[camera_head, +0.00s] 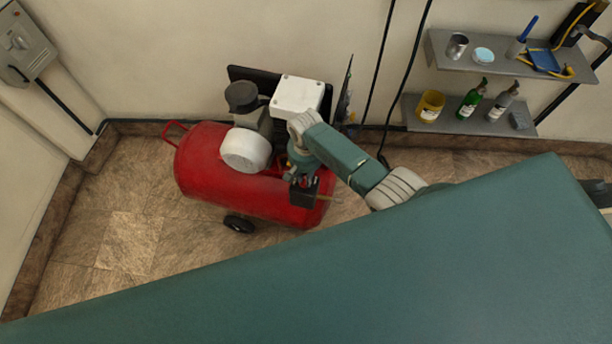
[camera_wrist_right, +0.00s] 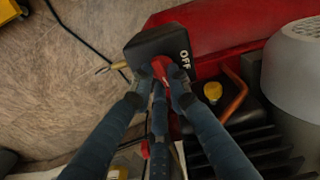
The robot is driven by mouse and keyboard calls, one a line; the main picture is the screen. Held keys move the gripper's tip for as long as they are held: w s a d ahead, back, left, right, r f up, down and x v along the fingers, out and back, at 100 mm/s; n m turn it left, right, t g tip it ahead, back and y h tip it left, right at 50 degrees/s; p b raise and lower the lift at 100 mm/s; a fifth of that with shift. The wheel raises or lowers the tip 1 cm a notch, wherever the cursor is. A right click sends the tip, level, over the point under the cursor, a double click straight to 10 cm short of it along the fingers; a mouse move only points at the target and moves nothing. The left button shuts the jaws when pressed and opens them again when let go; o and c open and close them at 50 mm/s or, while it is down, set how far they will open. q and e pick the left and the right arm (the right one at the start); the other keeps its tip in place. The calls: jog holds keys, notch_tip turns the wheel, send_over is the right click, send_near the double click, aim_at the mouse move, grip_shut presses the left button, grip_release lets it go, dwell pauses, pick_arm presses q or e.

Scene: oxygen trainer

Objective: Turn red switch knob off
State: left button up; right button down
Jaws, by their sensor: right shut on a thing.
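The red switch knob (camera_wrist_right: 161,68) shows in the right wrist view on a black switch box (camera_wrist_right: 150,44) marked "OFF" in white. My right gripper (camera_wrist_right: 163,84) is shut on the knob, with its dark fingers on either side of it. In the head view my right gripper (camera_head: 300,178) is at the right end of the red compressor tank (camera_head: 212,172), over the black switch box (camera_head: 304,194). The knob itself is hidden or too small to tell there. My left gripper is not in view.
A white box (camera_head: 297,94) and a white round housing (camera_head: 245,150) sit on the compressor close to my right arm. Wall shelves (camera_head: 502,68) with bottles and cans are at the upper right. Open tiled floor (camera_head: 125,240) lies left of the tank.

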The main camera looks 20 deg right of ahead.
jog(key=n, duration=0.3)
jog(key=shift+n, duration=0.4)
jog(key=n, duration=0.4)
jog(key=shift+w+a+n+p, duration=0.15)
jog(key=shift+n+p, duration=0.15)
jog(key=shift+p, duration=0.1)
jog(key=n, duration=0.3)
jog(key=shift+a+n, duration=0.15)
jog(key=shift+n, duration=1.95)
jog(key=c, duration=1.7)
grip_release()
jog(key=shift+o, duration=0.2)
